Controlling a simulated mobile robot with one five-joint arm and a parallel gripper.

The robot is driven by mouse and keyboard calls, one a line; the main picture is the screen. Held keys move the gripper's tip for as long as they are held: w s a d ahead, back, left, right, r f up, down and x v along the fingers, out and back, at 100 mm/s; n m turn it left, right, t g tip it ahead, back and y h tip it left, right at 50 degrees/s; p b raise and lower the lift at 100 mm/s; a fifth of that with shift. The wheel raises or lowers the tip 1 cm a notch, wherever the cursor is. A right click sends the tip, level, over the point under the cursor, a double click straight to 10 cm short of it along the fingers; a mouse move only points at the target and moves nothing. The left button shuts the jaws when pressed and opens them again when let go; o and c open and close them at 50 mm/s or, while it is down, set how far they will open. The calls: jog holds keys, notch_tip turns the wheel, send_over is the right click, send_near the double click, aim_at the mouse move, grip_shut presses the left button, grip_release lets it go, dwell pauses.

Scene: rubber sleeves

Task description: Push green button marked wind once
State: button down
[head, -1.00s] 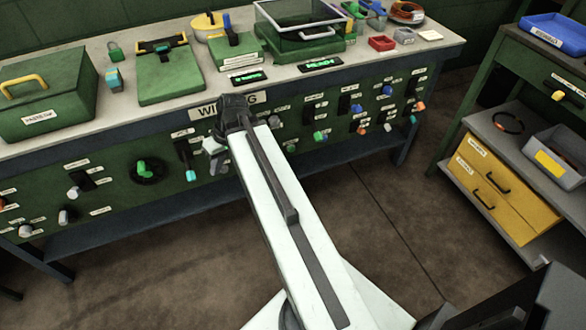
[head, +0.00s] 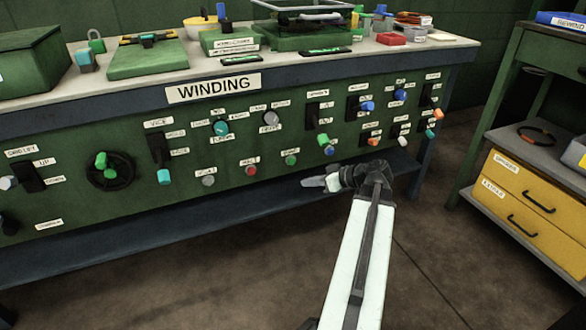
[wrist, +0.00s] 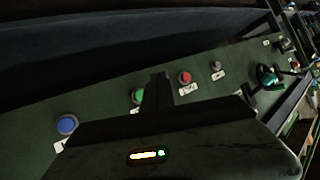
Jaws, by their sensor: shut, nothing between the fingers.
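A round green button (head: 291,160) sits low on the green front panel, under the WINDING sign (head: 214,88). Its small label is too blurred to read. In the wrist view the green button (wrist: 137,96) shows just left of my fingers, partly hidden by them. My gripper (head: 312,182) is shut and empty. In the head view it lies below and a little right of the green button, in front of the panel. In the wrist view its fingertips (wrist: 160,80) appear between the green button and a red one. I see no contact with the button.
A red button (head: 251,170) and a grey button (head: 208,180) lie left of the green one, and a blue button (head: 329,150) lies right. Levers and knobs crowd the panel. The bench top (head: 375,52) overhangs above. The floor in front is open.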

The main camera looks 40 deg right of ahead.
aim_at(291, 161)
jog(key=shift+w, duration=0.1)
jog(key=w+d, duration=0.3)
jog(key=w, duration=0.5)
jog(key=shift+d, duration=0.15)
jog(key=shift+w, duration=0.1)
dwell(1.8)
jog(key=shift+w+d, duration=0.15)
jog(key=shift+w, duration=0.2)
